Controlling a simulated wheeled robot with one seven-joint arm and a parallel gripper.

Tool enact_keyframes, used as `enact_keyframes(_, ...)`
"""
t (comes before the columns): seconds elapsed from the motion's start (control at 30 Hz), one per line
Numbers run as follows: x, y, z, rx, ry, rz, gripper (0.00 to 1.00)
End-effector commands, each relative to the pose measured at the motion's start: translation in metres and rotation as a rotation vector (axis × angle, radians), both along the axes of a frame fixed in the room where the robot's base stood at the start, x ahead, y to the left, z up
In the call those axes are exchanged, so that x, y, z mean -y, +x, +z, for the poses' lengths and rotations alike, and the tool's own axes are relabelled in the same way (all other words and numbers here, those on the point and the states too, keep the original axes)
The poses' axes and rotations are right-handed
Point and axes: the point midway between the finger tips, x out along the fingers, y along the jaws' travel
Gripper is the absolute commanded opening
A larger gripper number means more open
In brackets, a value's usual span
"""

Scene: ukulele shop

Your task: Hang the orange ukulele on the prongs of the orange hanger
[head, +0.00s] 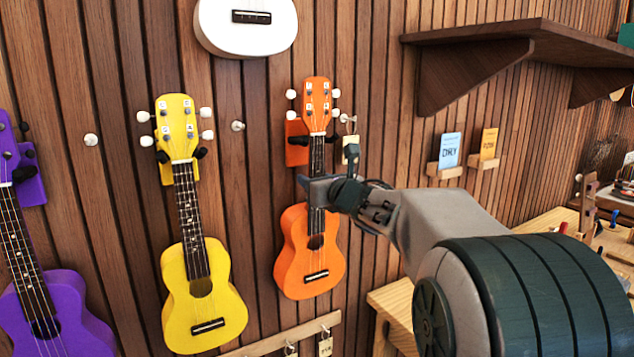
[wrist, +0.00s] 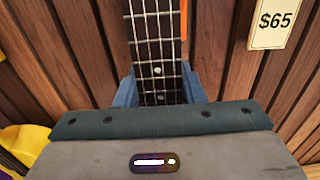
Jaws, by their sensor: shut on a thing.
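The orange ukulele (head: 311,262) hangs upright against the slatted wall in the head view, headstock up. My gripper (head: 318,190) is shut on its neck, just above the body. The wrist view shows the fretted neck (wrist: 153,40) between my blue fingertips (wrist: 159,92). The orange hanger (head: 296,155) shows partly behind the upper neck, mostly to its left, below the headstock. The neck hides part of the hanger. I cannot tell whether the headstock rests on the prongs or stands clear in front of them.
The yellow ukulele (head: 203,300) hangs on a yellow hanger to the left, with the purple ukulele (head: 65,315) farther left. A white ukulele (head: 247,28) is above. A price tag (wrist: 272,22) hangs right of the neck. A wooden shelf (head: 520,45) juts out at upper right.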

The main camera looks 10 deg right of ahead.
Motion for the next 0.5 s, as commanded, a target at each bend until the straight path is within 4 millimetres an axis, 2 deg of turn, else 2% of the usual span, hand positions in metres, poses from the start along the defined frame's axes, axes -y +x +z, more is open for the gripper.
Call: enact_keyframes(0.5, -0.0002, -0.0003, -0.0045, 0.003, 0.001, 0.001, 0.0)
